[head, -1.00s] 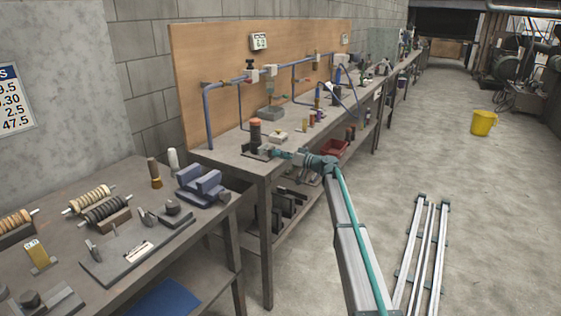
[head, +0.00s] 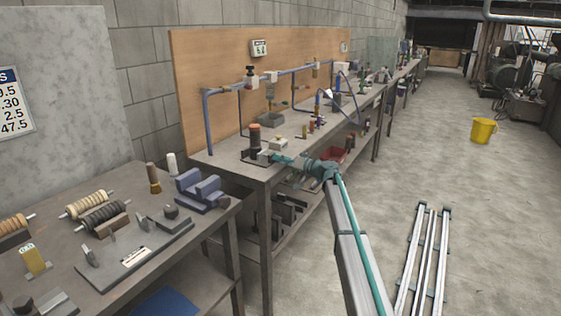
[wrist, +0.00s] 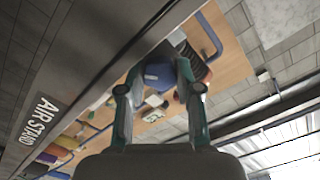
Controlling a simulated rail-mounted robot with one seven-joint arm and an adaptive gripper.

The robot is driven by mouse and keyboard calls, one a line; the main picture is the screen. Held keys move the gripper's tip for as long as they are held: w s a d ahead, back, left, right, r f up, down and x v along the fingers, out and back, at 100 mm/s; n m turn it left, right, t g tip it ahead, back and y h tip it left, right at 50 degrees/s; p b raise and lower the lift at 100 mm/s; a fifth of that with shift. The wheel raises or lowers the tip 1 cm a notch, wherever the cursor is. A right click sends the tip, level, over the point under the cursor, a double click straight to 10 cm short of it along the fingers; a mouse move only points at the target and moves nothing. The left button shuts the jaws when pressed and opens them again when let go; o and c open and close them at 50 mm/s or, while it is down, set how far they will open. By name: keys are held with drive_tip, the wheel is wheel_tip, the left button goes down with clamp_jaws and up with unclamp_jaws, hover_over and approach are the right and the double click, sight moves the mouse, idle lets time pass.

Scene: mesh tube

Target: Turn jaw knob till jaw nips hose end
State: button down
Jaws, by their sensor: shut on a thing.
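My teal gripper (head: 278,158) is at the near end of the long bench, beside a dark low fixture (head: 254,158). In the wrist view my gripper (wrist: 158,76) has its two fingers on either side of a blue part (wrist: 157,75), shut on it. I cannot tell for sure that this part is the jaw knob. The jaw and the hose end are too small or hidden to make out at the gripper. A thin blue hose (head: 354,92) arcs up farther along the bench.
A black cylinder with an orange top (head: 254,137) stands just behind the fixture. A pale box (head: 278,144) is close to the gripper. A second bench at left carries blue blocks (head: 200,187) and springs (head: 103,213). The floor at right is open around metal rails (head: 424,250).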

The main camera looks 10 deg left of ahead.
drive_tip(key=c, duration=0.8)
unclamp_jaws()
drive_tip(key=shift+n, duration=0.3)
